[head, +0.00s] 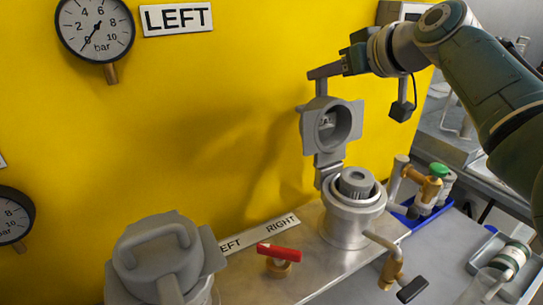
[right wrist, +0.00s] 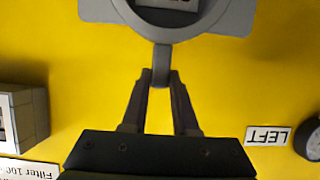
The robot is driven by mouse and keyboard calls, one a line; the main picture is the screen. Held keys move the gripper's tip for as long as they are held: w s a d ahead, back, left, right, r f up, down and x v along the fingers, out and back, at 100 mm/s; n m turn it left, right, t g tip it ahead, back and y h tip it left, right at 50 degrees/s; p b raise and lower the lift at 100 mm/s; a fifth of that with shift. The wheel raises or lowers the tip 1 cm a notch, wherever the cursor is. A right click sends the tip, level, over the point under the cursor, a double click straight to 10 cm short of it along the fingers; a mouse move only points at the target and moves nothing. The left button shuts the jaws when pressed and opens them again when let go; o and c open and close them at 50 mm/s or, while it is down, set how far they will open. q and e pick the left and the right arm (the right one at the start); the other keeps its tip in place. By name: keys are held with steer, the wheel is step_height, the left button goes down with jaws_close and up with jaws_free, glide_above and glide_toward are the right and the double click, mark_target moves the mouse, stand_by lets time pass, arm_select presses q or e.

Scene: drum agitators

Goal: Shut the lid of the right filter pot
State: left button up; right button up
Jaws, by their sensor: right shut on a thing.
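The right filter pot (head: 348,222) is a grey metal pot on the steel ledge, with a round insert showing in its open mouth. Its grey lid (head: 316,130) stands upright on the hinge behind the mouth, inner side facing forward. In the right wrist view the lid (right wrist: 228,18) fills the top edge, with a short tab (right wrist: 161,62) pointing at me. My right gripper (head: 320,76) is at the top of the raised lid. Its fingers (right wrist: 160,78) are shut on that tab. My left gripper is not in view.
The left pot's lid (head: 160,255) is down, at lower left. A red-handled valve (head: 278,252) stands between the pots. A black-handled tap (head: 396,275) and a brass fitting (head: 425,188) are right of the right pot. The yellow wall (head: 210,100) is close behind.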

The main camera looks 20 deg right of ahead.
steer(key=p+v, duration=0.3)
steer(key=shift+s+f, duration=0.2)
steer(key=shift+s, duration=0.05)
steer(key=shift+s+d+p, duration=0.1)
steer(key=shift+s+p, duration=0.25)
steer(key=shift+s, duration=0.35)
steer(key=shift+s, duration=0.25)
steer(key=shift+s+d+f+p, duration=0.15)
steer(key=shift+s+p, duration=0.3)
steer(key=shift+s, duration=0.55)
steer(key=shift+s+f+p, duration=0.1)
steer(key=shift+s+p, duration=0.3)
steer(key=shift+s, duration=0.65)
